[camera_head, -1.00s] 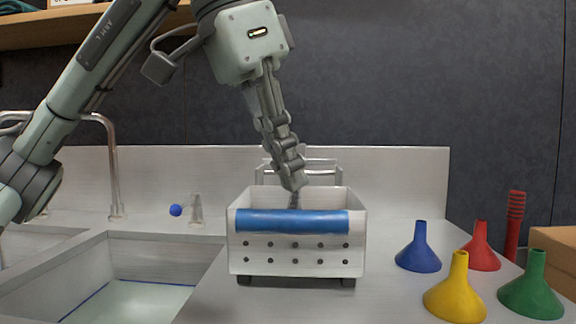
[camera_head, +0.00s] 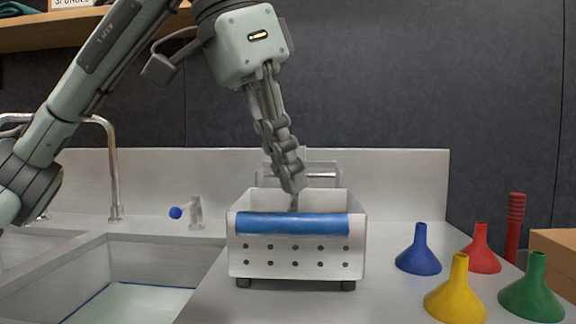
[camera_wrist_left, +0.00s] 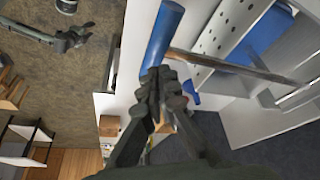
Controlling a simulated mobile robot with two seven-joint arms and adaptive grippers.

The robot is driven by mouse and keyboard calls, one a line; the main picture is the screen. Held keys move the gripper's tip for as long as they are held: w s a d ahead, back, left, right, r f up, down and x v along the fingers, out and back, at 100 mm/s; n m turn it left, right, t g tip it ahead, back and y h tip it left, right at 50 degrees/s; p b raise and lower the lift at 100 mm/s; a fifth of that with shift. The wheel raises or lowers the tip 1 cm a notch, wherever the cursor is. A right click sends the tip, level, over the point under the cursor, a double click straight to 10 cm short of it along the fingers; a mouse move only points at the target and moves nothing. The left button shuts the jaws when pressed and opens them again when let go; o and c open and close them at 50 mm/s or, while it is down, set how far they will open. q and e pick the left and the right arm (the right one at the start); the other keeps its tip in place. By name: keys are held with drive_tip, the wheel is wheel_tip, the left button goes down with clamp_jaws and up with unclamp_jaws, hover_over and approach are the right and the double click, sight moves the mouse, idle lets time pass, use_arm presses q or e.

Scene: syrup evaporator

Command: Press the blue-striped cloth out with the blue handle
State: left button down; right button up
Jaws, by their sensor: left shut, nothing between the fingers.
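A white perforated press box (camera_head: 295,258) stands on the counter right of the sink. A thick blue handle (camera_head: 292,224) lies level across its upper front. The handle also shows in the left wrist view (camera_wrist_left: 161,42), just beyond the fingertips. My left gripper (camera_head: 293,188) is shut and empty, pointing down at the box's opening, behind the handle in the picture; I cannot tell if it touches the handle. I cannot make out the blue-striped cloth. A dark jointed arm end, perhaps my right gripper (camera_wrist_left: 80,37), shows small at the upper left of the left wrist view.
A sink (camera_head: 135,295) with a tall tap (camera_head: 113,165) lies left of the box. Blue (camera_head: 419,250), red (camera_head: 481,248), yellow (camera_head: 457,290) and green (camera_head: 533,290) funnels stand at right, near a red ribbed tool (camera_head: 514,225) and a cardboard box (camera_head: 555,255).

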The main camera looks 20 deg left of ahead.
sight(292, 213)
use_arm(q)
drive_tip(key=shift+f, duration=0.2)
drive_tip(key=shift+f+b, duration=0.9)
drive_tip(key=shift+f, duration=0.3)
drive_tip(key=shift+s+f, duration=0.1)
drive_tip(key=shift+f, duration=0.35)
idle(2.2)
